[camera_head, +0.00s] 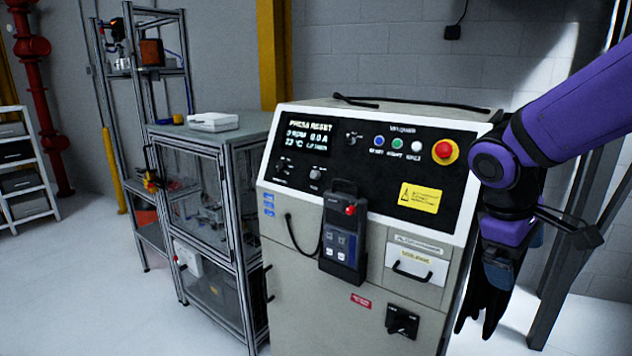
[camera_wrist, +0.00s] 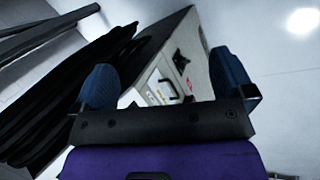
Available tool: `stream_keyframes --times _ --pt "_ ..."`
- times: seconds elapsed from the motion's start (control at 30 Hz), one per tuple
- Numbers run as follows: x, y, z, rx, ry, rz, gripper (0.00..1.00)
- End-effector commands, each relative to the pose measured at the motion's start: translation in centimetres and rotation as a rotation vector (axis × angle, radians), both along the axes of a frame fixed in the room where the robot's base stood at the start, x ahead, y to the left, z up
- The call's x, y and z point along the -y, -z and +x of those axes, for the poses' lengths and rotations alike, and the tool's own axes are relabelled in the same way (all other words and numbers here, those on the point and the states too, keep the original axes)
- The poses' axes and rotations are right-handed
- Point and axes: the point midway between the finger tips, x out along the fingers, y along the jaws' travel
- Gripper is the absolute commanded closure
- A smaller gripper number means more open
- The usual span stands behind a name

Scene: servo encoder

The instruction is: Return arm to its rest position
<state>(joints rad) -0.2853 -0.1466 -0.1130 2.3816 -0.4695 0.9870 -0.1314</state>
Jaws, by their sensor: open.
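My purple arm (camera_head: 575,105) comes in from the upper right in the head view and bends down at its joint. My gripper (camera_head: 500,270) hangs pointing down at the right side of the control cabinet (camera_head: 300,290), partly dark against the shadow. In the wrist view my gripper (camera_wrist: 165,88) has its two blue fingers spread wide apart, with nothing between them but the cabinet (camera_wrist: 190,45) farther off. The gripper is open and empty. I cannot tell its exact gap to the cabinet.
The cabinet's panel has a lit display (camera_head: 307,133), buttons and a red emergency stop (camera_head: 445,152). A handheld pendant (camera_head: 343,235) hangs on its front. A framed glass enclosure (camera_head: 205,190) stands left. A dark post (camera_head: 570,250) stands right of my gripper. Floor is clear at front left.

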Motion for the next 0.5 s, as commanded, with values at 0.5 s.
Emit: stream_keyframes --times 0.5 --pt "-0.3 -7.0 -9.4 0.375 0.367 0.367 0.0"
